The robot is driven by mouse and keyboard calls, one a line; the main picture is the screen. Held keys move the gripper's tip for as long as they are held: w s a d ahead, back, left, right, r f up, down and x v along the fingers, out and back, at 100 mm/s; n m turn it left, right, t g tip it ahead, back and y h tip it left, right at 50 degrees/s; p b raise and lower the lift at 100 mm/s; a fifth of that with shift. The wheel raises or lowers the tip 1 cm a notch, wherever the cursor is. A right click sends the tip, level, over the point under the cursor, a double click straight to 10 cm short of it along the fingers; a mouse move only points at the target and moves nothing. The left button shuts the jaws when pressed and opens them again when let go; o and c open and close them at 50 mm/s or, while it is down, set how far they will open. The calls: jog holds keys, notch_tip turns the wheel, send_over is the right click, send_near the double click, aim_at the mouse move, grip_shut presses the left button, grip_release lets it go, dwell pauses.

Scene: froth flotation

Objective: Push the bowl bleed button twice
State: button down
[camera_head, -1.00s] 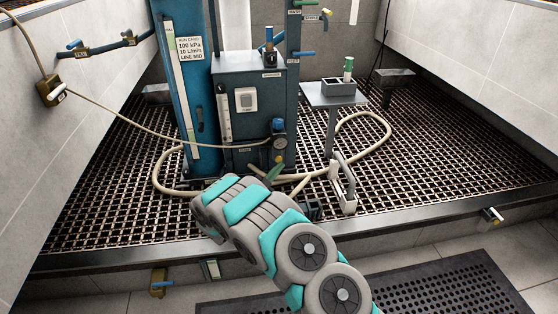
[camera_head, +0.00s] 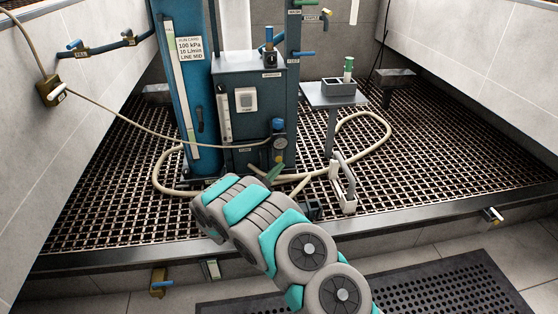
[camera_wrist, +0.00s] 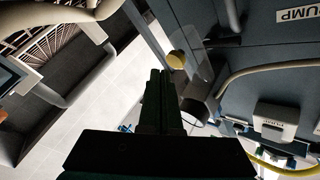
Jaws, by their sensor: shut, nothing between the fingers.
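The bowl bleed button is the small yellow piece (camera_wrist: 177,60) at the end of a clear bowl (camera_wrist: 197,85) in the wrist view. In the head view the yellow piece (camera_head: 279,159) shows below the round gauge (camera_head: 280,143) and blue knob (camera_head: 278,124) on the front of the blue-grey cabinet. My gripper (camera_wrist: 159,73) is shut and empty. Its dark fingertips lie close beside and just below the yellow button in the wrist view. I cannot tell whether they touch it. In the head view my arm hides most of the gripper.
The blue-grey cabinet (camera_head: 251,85) stands beside a blue column (camera_head: 183,60). A pale hose (camera_head: 160,170) loops over the floor grating (camera_head: 430,150). A white-handled holder (camera_head: 345,185) and a small grey table (camera_head: 334,100) stand to the right. Open grating lies further right.

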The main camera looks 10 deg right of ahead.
jog(key=shift+w, duration=0.15)
jog(key=shift+w, duration=0.3)
jog(key=shift+w+f, duration=0.1)
jog(key=shift+w, duration=0.4)
dwell(0.8)
jog(key=shift+s, duration=0.95)
jog(key=shift+s, duration=2.55)
jog(key=shift+w, duration=0.15)
